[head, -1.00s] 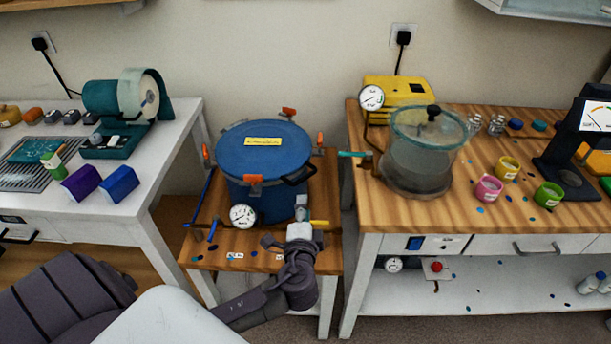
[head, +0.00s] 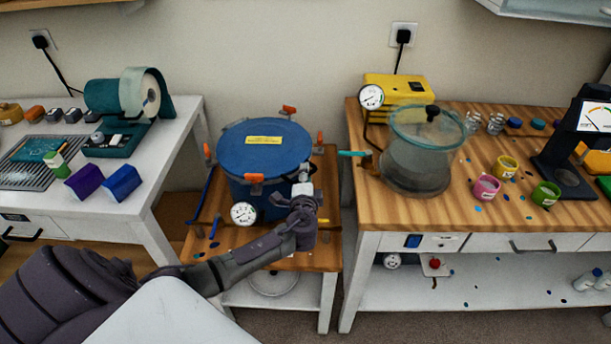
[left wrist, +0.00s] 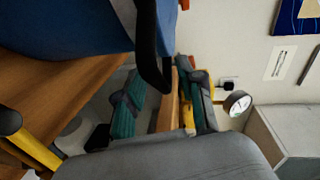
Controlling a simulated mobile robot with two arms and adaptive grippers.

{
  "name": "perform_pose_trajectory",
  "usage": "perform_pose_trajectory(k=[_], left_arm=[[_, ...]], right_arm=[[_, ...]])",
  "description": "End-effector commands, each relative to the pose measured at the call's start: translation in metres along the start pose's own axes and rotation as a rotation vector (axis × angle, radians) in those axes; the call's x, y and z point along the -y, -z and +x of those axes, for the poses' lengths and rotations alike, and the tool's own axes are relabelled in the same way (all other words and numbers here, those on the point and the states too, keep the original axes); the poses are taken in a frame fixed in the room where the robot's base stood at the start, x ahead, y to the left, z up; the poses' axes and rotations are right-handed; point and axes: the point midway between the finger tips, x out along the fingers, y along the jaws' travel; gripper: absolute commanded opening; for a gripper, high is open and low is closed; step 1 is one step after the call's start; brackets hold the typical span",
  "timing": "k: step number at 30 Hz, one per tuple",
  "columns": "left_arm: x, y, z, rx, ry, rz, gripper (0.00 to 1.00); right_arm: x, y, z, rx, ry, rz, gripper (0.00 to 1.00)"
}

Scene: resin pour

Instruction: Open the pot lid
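The blue pot (head: 262,201) stands on a small wooden-topped stand. Its flat blue lid (head: 225,150) is on, with a yellow label and orange clamps around the rim. In the left wrist view the lid's black handle (left wrist: 148,45) hangs down from the blue pot (left wrist: 70,25). My left gripper (head: 303,178) is at the front right of the pot, by the handle, and mostly hides it in the head view. In the left wrist view its teal-padded fingers (left wrist: 165,78) are apart. The handle's lower end shows between them, not clamped. My right gripper is not in view.
A pressure gauge (head: 243,213) sits at the pot's front. The right table (head: 430,212) carries a clear chamber (head: 415,160), a yellow pump (head: 408,90) and small cups. A teal tap handle (head: 353,153) juts into the gap. The left white table (head: 120,215) holds a teal machine.

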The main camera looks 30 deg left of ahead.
Motion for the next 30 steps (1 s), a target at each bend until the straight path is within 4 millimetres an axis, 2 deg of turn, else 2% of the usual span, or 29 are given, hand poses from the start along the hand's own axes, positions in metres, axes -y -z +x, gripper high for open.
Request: perform_pose_trajectory(k=[4, 11, 12, 23, 30], left_arm=[[0.000, 0.000, 0.000, 0.000, 0.000, 0.000, 0.38], [0.000, 0.000, 0.000, 0.000, 0.000, 0.000, 0.02], [0.000, 0.000, 0.000, 0.000, 0.000, 0.000, 0.00], [0.001, 0.000, 0.000, 0.000, -0.001, -0.001, 0.00], [0.014, 0.006, 0.005, 0.001, -0.019, -0.023, 0.00]], right_arm=[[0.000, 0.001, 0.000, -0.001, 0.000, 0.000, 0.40], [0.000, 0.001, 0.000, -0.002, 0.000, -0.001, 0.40], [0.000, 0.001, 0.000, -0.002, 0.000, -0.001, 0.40], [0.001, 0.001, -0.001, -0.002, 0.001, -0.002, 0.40], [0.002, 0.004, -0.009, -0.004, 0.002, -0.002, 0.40]])
